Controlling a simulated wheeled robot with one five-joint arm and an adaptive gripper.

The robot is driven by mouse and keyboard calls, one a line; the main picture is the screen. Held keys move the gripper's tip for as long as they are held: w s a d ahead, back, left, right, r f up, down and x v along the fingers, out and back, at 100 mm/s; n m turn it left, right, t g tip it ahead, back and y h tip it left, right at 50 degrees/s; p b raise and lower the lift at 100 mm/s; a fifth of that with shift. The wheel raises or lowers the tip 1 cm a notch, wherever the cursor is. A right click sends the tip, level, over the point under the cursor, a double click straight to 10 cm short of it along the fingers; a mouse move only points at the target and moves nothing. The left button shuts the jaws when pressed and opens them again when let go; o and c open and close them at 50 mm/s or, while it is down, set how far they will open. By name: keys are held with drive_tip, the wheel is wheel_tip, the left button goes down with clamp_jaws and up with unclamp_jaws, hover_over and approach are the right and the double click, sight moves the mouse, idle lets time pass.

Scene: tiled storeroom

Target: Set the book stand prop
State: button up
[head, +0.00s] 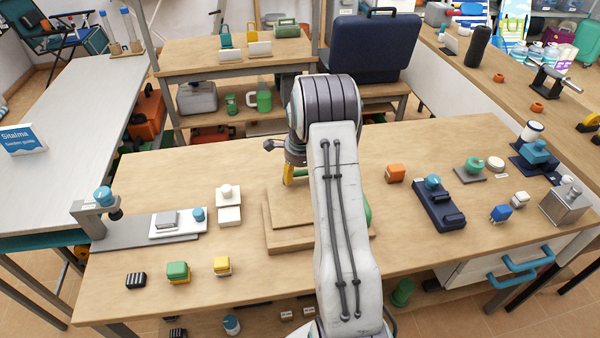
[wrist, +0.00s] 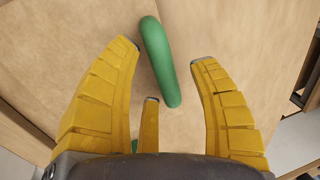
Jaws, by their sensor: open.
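The book stand (head: 283,238) is a pale wooden, stepped piece on the middle of the workbench. My arm hides much of its middle and right. A green curved bar, which looks like the prop (head: 367,210), shows at its right side beyond my arm. In the wrist view the green prop (wrist: 158,62) lies against a wooden face, between and just beyond my yellow fingertips. My gripper (wrist: 166,52) is open and empty, its fingers spread on both sides of the bar with gaps. In the head view my gripper (head: 289,175) is above the stand's back part, mostly hidden.
Left of the stand are a white block piece (head: 229,205) and a grey plate fixture (head: 150,230). An orange block (head: 395,173) and a dark blue fixture (head: 438,205) stand to the right. Small blocks sit at the front left.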

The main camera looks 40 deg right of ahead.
drive_tip(key=shift+o, duration=0.3)
clamp_jaws()
idle(0.5)
